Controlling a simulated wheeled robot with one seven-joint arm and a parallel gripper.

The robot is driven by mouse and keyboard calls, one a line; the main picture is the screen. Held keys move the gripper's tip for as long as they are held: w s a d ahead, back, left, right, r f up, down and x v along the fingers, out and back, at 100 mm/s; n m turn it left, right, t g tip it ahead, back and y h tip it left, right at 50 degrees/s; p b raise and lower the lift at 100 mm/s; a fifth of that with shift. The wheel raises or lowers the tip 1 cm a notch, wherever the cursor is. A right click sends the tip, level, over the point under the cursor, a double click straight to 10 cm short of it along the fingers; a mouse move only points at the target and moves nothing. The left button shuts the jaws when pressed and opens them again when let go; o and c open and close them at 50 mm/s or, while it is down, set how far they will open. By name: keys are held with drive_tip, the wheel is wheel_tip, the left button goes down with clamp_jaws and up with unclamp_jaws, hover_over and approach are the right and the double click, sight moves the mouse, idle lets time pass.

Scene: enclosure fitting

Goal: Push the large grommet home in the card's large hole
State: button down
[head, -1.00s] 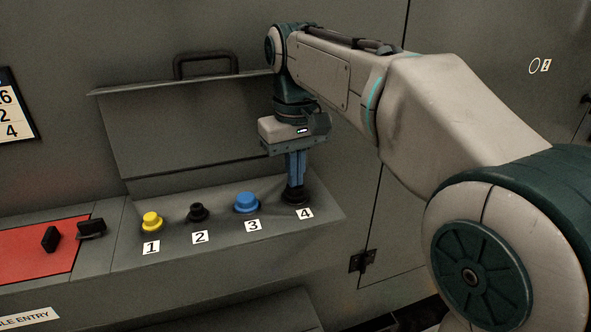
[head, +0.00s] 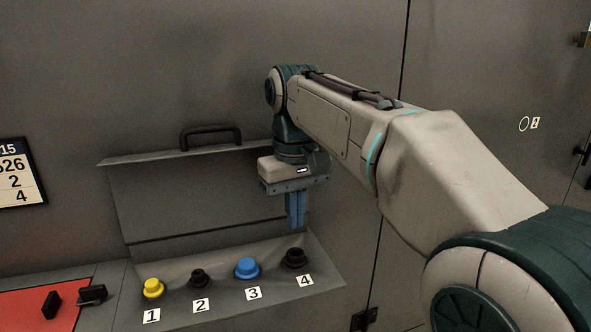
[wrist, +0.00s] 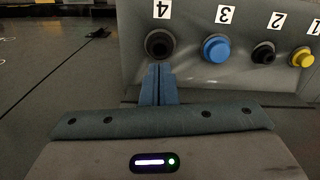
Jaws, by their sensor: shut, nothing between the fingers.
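A large black grommet (head: 294,258) sits at position 4, at the right end of the sloped panel (head: 225,297). It also shows in the wrist view (wrist: 158,44), as a dark ring with a hollow centre. Whether its flange lies fully flush I cannot tell. My gripper (head: 296,226) is shut and empty, with its blue fingers pointing down just above the grommet and apart from it. In the wrist view the fingertips (wrist: 158,68) lie just below the grommet. A card (head: 17,175) with printed numbers, cut off at the left edge, hangs on the wall; its bottom lines read 2 and 4.
A yellow plug (head: 152,288) is at 1, a smaller black grommet (head: 200,278) at 2, and a blue plug (head: 247,268) at 3. A raised lid (head: 190,195) with a handle stands behind.

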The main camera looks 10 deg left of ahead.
wheel_tip(320, 180, up, 10)
drive_tip(key=p, duration=0.2)
drive_tip(key=s+d+f+m+t+b, duration=0.1)
drive_tip(key=d+f+m, duration=0.1)
drive_tip(key=d+f, duration=0.45)
drive_tip(key=s+d+f+m+t+b, duration=0.15)
drive_tip(key=d+f, duration=0.25)
drive_tip(key=d, duration=0.5)
drive_tip(key=s+d+f+m, duration=0.1)
drive_tip(key=s+d+f, duration=0.2)
drive_tip(key=f, duration=0.3)
drive_tip(key=s+d+f+m+t+b, duration=0.1)
drive_tip(key=s+d+f+m, duration=0.1)
drive_tip(key=s+d+f, duration=0.2)
drive_tip(key=s+d+f+m, duration=0.1)
drive_tip(key=s+d+f, duration=0.2)
drive_tip(key=f, duration=0.5)
drive_tip(key=shift+s+d+b, duration=0.4)
drive_tip(key=shift+s, duration=0.25)
drive_tip(key=shift+a+f, duration=0.1)
